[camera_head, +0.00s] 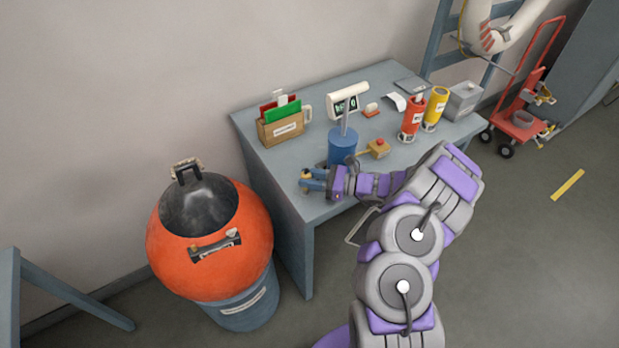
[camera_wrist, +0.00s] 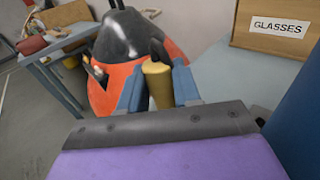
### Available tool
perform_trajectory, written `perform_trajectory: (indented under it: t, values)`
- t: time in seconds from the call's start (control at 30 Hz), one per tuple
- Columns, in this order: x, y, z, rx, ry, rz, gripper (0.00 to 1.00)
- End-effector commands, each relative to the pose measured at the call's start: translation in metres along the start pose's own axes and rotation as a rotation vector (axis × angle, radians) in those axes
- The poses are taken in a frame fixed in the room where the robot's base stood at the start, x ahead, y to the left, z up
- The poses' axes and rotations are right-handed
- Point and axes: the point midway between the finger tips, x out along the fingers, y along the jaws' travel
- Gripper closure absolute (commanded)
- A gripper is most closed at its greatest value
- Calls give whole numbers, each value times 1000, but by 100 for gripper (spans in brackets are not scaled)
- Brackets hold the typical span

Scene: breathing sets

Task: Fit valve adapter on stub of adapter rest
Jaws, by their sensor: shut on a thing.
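My gripper (camera_head: 308,180) is over the left front part of the table, its blue fingers pointing left. In the wrist view my gripper (camera_wrist: 158,92) is shut on a brass-coloured cylindrical piece, which I take as the valve adapter (camera_wrist: 158,84). Only a little brass shows at the fingertips in the head view. A blue cylinder (camera_head: 342,147) with a thin grey rod stands upright just behind my wrist; its side also fills the right edge of the wrist view (camera_wrist: 300,130). I cannot tell whether it is the adapter rest, and no stub is clearly seen.
An orange round vessel (camera_head: 170,245) on a blue drum stands left.

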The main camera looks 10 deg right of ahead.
Motion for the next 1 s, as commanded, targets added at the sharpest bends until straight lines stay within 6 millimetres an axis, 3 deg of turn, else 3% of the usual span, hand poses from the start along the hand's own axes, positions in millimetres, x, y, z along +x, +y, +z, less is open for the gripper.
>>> perform_trajectory:
  t: [0.33, 1.0]
  values:
    - [0, 0, 0, 0, 0, 0, 100]
    - [-2, 0, 36, 0, -1, 0, 100]
